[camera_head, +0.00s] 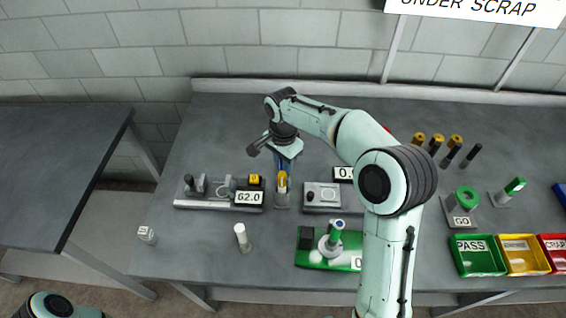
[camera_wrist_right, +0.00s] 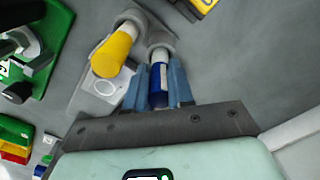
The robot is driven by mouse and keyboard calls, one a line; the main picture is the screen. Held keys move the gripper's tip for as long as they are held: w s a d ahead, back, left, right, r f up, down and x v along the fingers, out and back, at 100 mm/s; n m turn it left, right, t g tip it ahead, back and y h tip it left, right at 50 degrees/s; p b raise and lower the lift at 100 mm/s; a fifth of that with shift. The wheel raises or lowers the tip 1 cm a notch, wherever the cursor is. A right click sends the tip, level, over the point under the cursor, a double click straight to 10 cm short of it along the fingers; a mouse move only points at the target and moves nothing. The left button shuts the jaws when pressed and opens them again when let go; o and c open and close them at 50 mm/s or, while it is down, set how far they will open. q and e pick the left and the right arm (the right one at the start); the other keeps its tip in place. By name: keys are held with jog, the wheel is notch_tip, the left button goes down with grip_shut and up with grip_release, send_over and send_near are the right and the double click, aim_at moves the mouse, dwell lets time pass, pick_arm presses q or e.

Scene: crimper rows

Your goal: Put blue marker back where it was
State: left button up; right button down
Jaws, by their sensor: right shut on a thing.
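My right gripper (camera_wrist_right: 159,78) is shut on the blue marker (camera_wrist_right: 158,94), with one blue-grey finger on each side of it. The marker's white end (camera_wrist_right: 160,54) is at one round socket of a grey holder (camera_wrist_right: 77,93); I cannot tell how deep it sits. A yellow marker (camera_wrist_right: 112,52) stands in the socket beside it. In the head view the right gripper (camera_head: 283,164) is over the back of this holder (camera_head: 282,202), behind the yellow marker (camera_head: 282,183), and hides most of the blue marker. My left gripper is out of view.
In front are a white upright piece (camera_head: 242,238) and a green stand (camera_head: 311,257). The PASS tray (camera_head: 480,262) is at the right.

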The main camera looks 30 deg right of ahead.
jog(key=shift+w+r, duration=0.1)
jog(key=c, duration=1)
grip_release()
notch_tip(320, 180, up, 11)
jog(key=shift+w+f+p, duration=0.1)
jog(key=shift+p, duration=0.85)
jog(key=shift+r, duration=0.6)
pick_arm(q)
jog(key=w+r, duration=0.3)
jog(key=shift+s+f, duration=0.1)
